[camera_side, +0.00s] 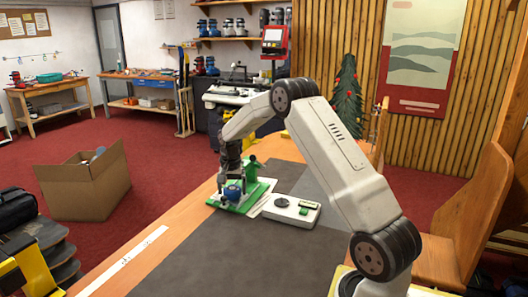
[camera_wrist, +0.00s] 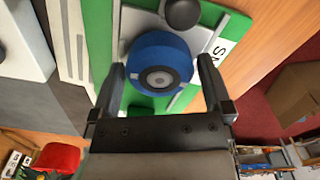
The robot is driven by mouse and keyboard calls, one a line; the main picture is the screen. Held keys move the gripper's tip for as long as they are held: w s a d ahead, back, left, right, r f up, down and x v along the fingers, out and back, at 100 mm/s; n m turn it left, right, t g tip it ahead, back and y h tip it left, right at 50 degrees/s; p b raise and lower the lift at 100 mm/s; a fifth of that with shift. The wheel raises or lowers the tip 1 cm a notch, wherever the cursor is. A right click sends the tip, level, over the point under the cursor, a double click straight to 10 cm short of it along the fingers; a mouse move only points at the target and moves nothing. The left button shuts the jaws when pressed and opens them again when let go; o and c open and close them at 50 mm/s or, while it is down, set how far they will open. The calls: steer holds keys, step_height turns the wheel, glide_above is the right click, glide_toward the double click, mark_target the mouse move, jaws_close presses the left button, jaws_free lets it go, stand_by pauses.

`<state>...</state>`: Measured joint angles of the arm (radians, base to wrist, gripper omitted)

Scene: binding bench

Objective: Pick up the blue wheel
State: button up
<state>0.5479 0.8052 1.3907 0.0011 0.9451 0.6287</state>
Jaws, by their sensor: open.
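The blue wheel (camera_wrist: 158,68) has a grey hub and sits on a green and grey base (camera_wrist: 98,30) in the wrist view. In the side view the blue wheel (camera_side: 233,192) is small and partly hidden by my gripper, on the green base (camera_side: 256,194). My gripper (camera_wrist: 162,80) is open, with one finger on each side of the wheel. I cannot tell whether the fingers touch it. In the side view my gripper (camera_side: 231,182) is low over the green base.
A white device (camera_side: 291,209) with a dark round top stands right of the base. A dark mat (camera_side: 215,255) covers much of the wooden bench. A green upright part (camera_side: 253,166) rises at the base's far end. An open cardboard box (camera_side: 85,190) stands on the red floor.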

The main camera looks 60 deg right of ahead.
stand_by(0.4)
steer(key=c, duration=1.1)
steer(key=shift+o, duration=0.2)
steer(key=shift+r, duration=0.1)
steer(key=shift+r, duration=0.8)
steer(key=s+a+r, duration=0.6)
steer(key=s+r, duration=0.5)
steer(key=s, duration=0.1)
steer(key=shift+s+r, duration=0.15)
steer(key=shift+s, duration=0.15)
steer(key=s+d+f, duration=0.2)
steer(key=s+d, duration=0.2)
steer(key=d, duration=0.3)
steer(key=shift+s+d+f, duration=0.15)
steer(key=shift+d+f, duration=0.1)
steer(key=shift+f, duration=0.15)
